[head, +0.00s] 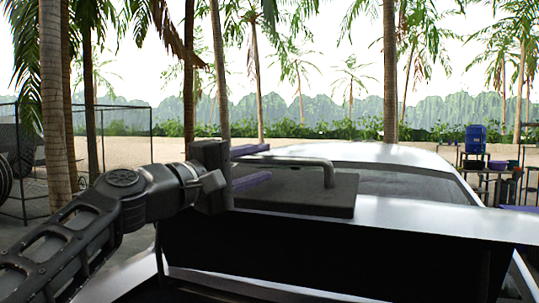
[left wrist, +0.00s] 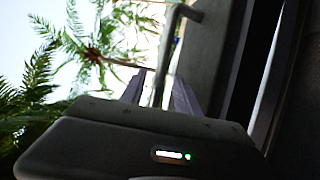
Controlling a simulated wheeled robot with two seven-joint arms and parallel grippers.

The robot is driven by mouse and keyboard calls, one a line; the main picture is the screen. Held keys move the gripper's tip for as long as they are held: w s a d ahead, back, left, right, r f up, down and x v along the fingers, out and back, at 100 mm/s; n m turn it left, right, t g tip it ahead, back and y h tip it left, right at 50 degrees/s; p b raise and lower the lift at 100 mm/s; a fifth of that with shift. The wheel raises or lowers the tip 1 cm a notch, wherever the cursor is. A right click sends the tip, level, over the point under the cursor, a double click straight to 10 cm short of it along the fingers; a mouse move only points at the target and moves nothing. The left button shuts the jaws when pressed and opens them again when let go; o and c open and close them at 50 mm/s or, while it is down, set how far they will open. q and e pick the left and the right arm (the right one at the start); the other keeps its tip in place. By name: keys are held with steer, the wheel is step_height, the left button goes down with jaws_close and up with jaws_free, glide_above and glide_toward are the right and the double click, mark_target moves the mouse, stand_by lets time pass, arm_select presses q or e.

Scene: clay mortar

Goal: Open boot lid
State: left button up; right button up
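The silver boot lid (head: 430,217) of a car spans the lower right of the head view. A dark plate (head: 300,203) with a bent grey bar handle (head: 290,161) sits on it. My left gripper (head: 251,166) is at the left end of the handle. Its two purple fingers are apart, one above and one below the bar. In the left wrist view the handle (left wrist: 170,50) runs between the two fingers (left wrist: 158,92), with gaps visible; firm contact cannot be told. Below the lid's edge is a black area, too dark to tell its depth. My right gripper is not in view.
The car's roof and rear window (head: 400,184) lie beyond the lid. A shelf with a blue container (head: 475,136) stands at the right. A wire cage (head: 110,140) and palm trunks (head: 55,110) stand at the left. Open sandy ground lies behind.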

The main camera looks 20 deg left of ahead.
mark_target(265, 161)
arm_select(q)
steer(key=shift+p+x, duration=0.4)
steer(key=shift+x, duration=1.3)
steer(key=shift+c, duration=0.4)
jaws_close()
